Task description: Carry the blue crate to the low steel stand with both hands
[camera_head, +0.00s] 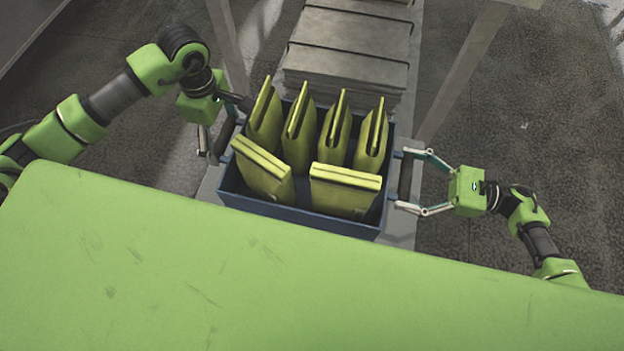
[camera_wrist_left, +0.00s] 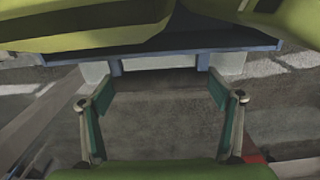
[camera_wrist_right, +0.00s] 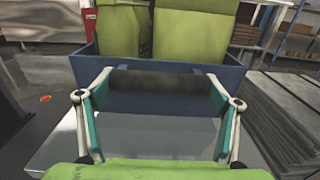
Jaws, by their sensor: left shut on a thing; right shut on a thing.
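The blue crate (camera_head: 300,218) is upright in front of me and holds several yellow-green bags (camera_head: 345,190). It also shows in the right wrist view (camera_wrist_right: 150,102) and the left wrist view (camera_wrist_left: 165,50). My left gripper (camera_head: 222,132) is shut on the handle at the crate's left end, partly hidden by the wrist. My right gripper (camera_head: 405,180) is shut on the dark bar handle (camera_wrist_right: 160,82) at the right end. A grey steel surface (camera_head: 400,232) lies under the crate; I cannot tell whether they touch or whether this is the low stand.
A stack of grey slabs (camera_head: 350,50) lies just behind the crate, also at the right of the right wrist view (camera_wrist_right: 285,115). Slanted grey posts (camera_head: 465,65) stand on either side of it.

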